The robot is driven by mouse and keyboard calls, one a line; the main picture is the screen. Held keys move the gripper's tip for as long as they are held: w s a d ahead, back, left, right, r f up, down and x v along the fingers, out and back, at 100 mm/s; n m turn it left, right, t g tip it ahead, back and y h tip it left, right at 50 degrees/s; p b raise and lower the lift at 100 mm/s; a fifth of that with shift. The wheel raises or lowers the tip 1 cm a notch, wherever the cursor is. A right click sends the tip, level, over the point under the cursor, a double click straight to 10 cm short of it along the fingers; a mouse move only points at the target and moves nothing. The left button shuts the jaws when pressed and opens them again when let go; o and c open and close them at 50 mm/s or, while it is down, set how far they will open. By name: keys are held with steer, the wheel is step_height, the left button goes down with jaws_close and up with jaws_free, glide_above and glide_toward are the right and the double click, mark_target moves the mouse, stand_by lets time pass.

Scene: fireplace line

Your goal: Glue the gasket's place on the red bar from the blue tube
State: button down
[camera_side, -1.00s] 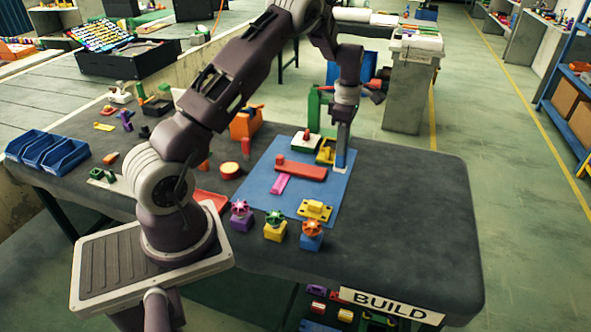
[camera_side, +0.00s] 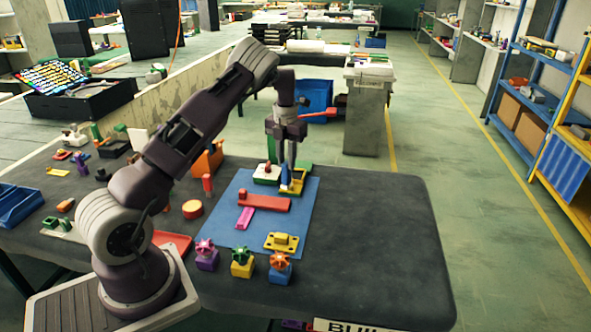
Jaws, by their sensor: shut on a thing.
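The red bar (camera_side: 263,203) lies on the blue mat (camera_side: 305,215), with a short raised red part at its left end. The blue tube (camera_side: 285,176) stands roughly upright at the yellow holder (camera_side: 297,187), behind the bar. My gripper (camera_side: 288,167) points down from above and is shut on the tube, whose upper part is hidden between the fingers. I cannot tell whether the tube's lower end is in the holder or just in front of it. No gasket can be made out for certain, and no glue is visible on the bar.
A pink strip (camera_side: 245,218) lies in front of the bar. A yellow block (camera_side: 281,242) sits at the mat's front. A white-and-green block (camera_side: 267,173) stands left of the holder. Several star-knobbed blocks line the front. The dark table (camera_side: 375,230) is clear to the right.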

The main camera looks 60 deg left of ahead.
mark_target(286, 179)
steer(key=a+n, duration=0.1)
steer(key=n, duration=0.2)
steer(key=shift+a, duration=0.15)
steer(key=shift+f, duration=3.35)
steer(key=shift+s+a+f, duration=0.35)
steer(key=shift+f, duration=0.2)
steer(key=shift+s+a, duration=3.65)
steer(key=shift+a, duration=0.05)
steer(key=shift+w+d, duration=4.1)
steer(key=shift+d, duration=0.05)
steer(key=shift+r, duration=4.1)
